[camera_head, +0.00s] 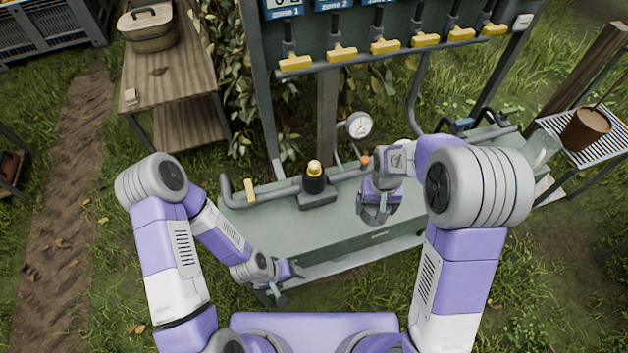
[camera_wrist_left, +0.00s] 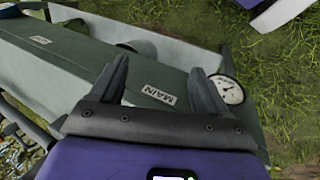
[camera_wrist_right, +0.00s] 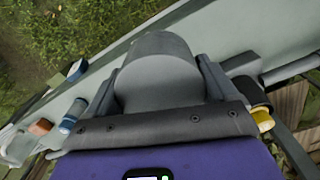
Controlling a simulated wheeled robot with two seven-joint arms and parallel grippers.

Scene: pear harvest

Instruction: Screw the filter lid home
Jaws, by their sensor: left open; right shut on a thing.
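The filter housing (camera_head: 315,185) stands upright on the bench in the head view, black with a yellow top (camera_head: 314,168) and no lid over it. My right gripper (camera_head: 377,212) is to its right above the bench, shut on a grey, round-ended cylinder that looks like the filter lid. In the right wrist view the lid (camera_wrist_right: 160,75) sits between the fingers; its far side is hidden. A black part with a yellow end (camera_wrist_right: 262,117) shows at the right there. My left gripper (camera_head: 280,287) is open and empty by the bench's front edge; its spread fingers (camera_wrist_left: 162,82) show in the left wrist view.
The green bench (camera_head: 270,235) carries a grey pipe (camera_head: 235,190) with a yellow lever (camera_head: 250,190). A round gauge (camera_head: 359,125) and an orange knob (camera_head: 365,160) stand behind. Yellow-handled valves (camera_head: 385,46) hang from a rack above. The bench front is clear.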

